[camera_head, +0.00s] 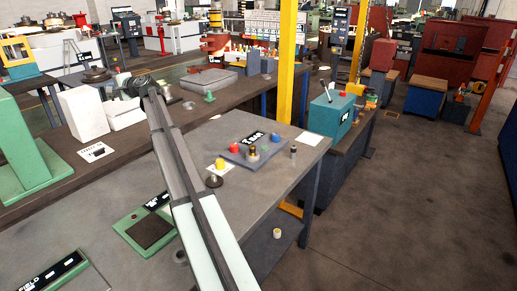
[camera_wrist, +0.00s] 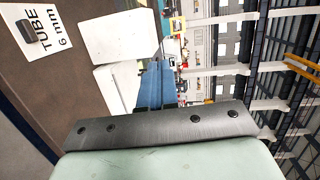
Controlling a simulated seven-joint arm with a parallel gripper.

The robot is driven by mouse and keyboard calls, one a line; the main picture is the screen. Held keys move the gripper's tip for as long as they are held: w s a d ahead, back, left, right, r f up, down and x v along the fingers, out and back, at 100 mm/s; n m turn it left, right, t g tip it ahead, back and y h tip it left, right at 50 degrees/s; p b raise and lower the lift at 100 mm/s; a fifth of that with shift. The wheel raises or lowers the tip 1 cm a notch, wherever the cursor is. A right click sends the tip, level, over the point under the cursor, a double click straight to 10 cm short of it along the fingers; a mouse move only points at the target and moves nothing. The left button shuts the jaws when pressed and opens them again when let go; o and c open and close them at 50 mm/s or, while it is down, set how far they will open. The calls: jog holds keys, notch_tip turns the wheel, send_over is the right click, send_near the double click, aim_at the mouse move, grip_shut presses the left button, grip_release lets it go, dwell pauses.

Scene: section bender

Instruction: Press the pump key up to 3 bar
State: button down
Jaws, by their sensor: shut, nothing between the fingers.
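A grey panel (camera_head: 240,157) lies on the near workbench, with a red key (camera_head: 234,147), a green key (camera_head: 265,149) and a black-and-yellow piece. A black display (camera_head: 254,137) with white characters stands at its back; I cannot read it surely. I cannot tell which key is the pump key. My arm crosses the head view, and its dark far end (camera_head: 138,84) is left of the panel and well apart from it. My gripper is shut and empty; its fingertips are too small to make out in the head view. The panel does not show in the wrist view.
White blocks (camera_head: 84,112) and a "TUBE 6 mm" card (camera_head: 97,152) are on the left bench; the card also shows in the wrist view (camera_wrist: 50,50). A yellow post (camera_head: 287,60) stands behind the panel. A yellow knob (camera_head: 220,164) and a small cylinder (camera_head: 293,152) flank the panel.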

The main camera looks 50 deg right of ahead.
jog(key=s+d+f+n+g, duration=0.1)
jog(key=s+d+f, duration=0.15)
jog(key=d, duration=0.25)
jog(key=s+d+f+n+h, duration=0.1)
jog(key=s+d, duration=0.2)
jog(key=d, duration=0.2)
jog(key=s+d+f+n+g, duration=0.1)
jog(key=s+d+f, duration=0.15)
jog(key=d, duration=0.25)
jog(key=n+g, duration=0.5)
send_over(267, 148)
notch_tip(267, 148, down, 14)
jog(key=shift+d+r+h, duration=0.2)
jog(key=shift+r+h, duration=0.05)
jog(key=shift+h, duration=0.15)
jog(key=shift+w, duration=0.1)
jog(key=shift+f, duration=4.45)
jog(key=shift+f, duration=0.15)
jog(key=shift+f, duration=0.25)
